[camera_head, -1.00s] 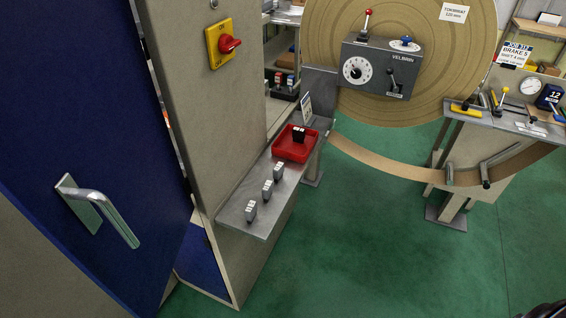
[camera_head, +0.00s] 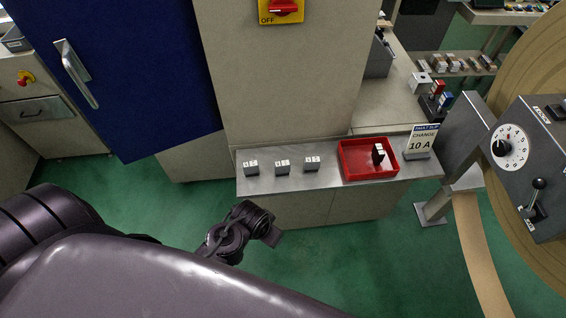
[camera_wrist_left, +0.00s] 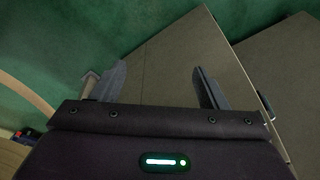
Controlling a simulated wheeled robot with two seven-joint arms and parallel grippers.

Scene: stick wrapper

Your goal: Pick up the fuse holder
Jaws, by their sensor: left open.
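A darker block (camera_head: 378,153) with a white mark stands in a red tray (camera_head: 352,174) on the same shelf. I cannot tell which is the named holder. My left arm reaches in from the left, its wrist below and in front of the shelf, apart from the blocks. In the left wrist view my left gripper (camera_wrist_left: 162,82) is open and empty. My right gripper is out of view.
The metal shelf (camera_head: 260,186) juts from a beige cabinet. A grey dial box (camera_head: 535,165) and large brown roll are at right. A blue door (camera_head: 115,65) is at left. Green floor is open before the shelf.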

